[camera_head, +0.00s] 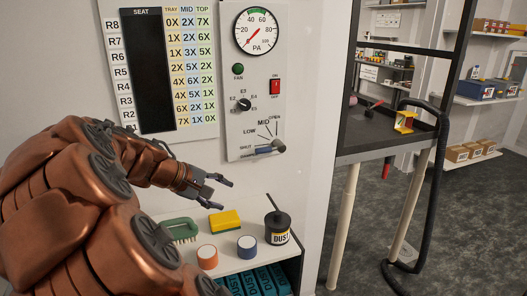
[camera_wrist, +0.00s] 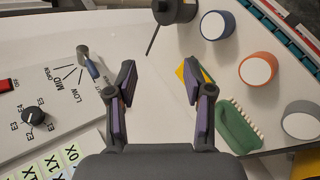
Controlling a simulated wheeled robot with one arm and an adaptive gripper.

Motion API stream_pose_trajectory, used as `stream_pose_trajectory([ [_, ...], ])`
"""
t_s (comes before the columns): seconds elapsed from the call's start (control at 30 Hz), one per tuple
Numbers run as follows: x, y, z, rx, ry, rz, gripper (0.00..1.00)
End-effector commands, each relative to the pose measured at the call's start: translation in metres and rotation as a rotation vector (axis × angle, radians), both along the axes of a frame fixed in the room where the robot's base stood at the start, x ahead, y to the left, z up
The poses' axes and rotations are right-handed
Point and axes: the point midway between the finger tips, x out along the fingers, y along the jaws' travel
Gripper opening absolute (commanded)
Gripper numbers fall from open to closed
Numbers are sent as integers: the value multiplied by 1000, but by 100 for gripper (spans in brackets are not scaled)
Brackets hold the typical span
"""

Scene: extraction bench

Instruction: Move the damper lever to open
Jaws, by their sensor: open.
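The damper lever (camera_head: 265,150) is on the lower part of the white control panel (camera_head: 232,125). Its blue grip points left from a grey pivot, at the SHUT mark; LOW, MID and OPEN run up and round to the right. In the wrist view the lever (camera_wrist: 91,67) shows left of the left finger, apart from it. My gripper (camera_head: 224,195) is open and empty, below and left of the lever, above the shelf top. The wrist view shows the open fingers (camera_wrist: 160,75) with only pale surface between them.
A green brush (camera_head: 180,230), yellow sponge (camera_head: 225,221), orange-banded jar (camera_head: 207,257), blue-banded jar (camera_head: 247,247) and black DUST pot (camera_head: 277,227) with an upright stick stand on the shelf unit below. Above the lever are a selector knob (camera_head: 244,104), red switch (camera_head: 275,87) and gauge (camera_head: 256,31).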

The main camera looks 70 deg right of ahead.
Motion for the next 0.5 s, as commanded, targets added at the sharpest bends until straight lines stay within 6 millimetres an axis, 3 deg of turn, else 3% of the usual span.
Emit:
stream_pose_trajectory([
  [0.03, 2, -25, 5, -39, 41, -5, 52],
  [0.2, 9, -96, 21, -155, 185, 13, 52],
  [0.4, 20, -170, 21, -239, 356, 69, 52],
  [0.5, 27, -198, 16, -265, 423, 103, 52],
])
